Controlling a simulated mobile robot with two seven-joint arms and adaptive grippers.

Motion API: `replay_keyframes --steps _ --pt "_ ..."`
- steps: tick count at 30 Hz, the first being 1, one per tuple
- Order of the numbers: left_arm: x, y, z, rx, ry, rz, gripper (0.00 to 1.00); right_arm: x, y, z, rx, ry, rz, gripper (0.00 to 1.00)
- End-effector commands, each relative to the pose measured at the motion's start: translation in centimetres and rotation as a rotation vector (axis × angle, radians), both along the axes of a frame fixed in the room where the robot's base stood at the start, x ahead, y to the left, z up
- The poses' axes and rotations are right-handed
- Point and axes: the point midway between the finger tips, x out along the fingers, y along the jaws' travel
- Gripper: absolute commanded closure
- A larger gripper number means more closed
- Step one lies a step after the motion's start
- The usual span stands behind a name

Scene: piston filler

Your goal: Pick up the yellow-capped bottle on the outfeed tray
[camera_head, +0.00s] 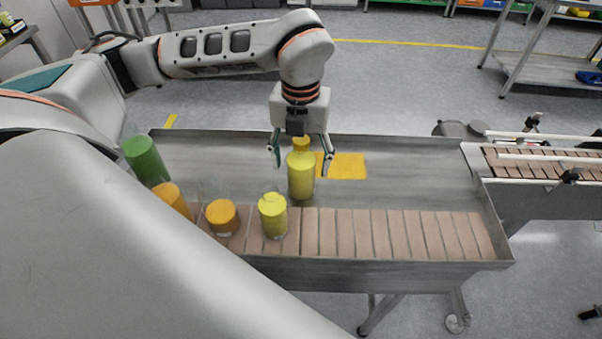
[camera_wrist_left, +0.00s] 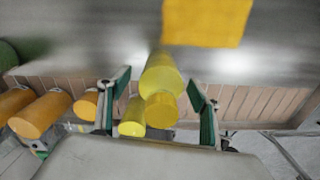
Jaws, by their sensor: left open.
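A yellow bottle with a yellow cap (camera_head: 301,178) stands upright on the bare metal of the outfeed tray (camera_head: 408,165). My left gripper (camera_head: 301,163) points down over it, open, with one finger on each side of the bottle's upper part. In the left wrist view the bottle (camera_wrist_left: 159,76) lies between the two green-padded fingers (camera_wrist_left: 163,110), cap toward the camera. Gaps show on both sides, so the fingers look apart from it. My right gripper is not in view.
Another yellow bottle (camera_head: 272,216) and an orange one (camera_head: 222,218) stand on the brown slatted belt (camera_head: 400,235). A second orange bottle (camera_head: 172,200) and a green one (camera_head: 145,161) are further left. A yellow patch (camera_head: 348,166) marks the tray. The tray's right side is clear.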

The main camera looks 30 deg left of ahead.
Motion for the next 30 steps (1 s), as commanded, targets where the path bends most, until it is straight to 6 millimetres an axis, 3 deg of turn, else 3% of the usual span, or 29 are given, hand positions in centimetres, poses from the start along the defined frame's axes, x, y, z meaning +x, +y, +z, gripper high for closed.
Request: replay_keyframes --steps 10,11,16,17,30 --pt "0.03 -0.02 -0.93 -0.001 -0.001 0.000 0.36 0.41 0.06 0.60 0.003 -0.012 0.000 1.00" --pt "0.03 -0.02 -0.93 -0.001 -0.001 0.000 0.42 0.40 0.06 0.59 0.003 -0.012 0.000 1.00" --pt "0.02 -0.02 -0.92 0.000 -0.001 0.000 0.86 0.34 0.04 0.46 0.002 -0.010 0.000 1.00" --pt "0.01 -0.03 -0.92 0.000 -0.001 0.000 0.90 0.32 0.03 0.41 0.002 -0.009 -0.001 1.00" --pt "0.08 -0.03 -0.02 -0.001 -0.003 0.000 0.91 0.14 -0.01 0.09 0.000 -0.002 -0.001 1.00"
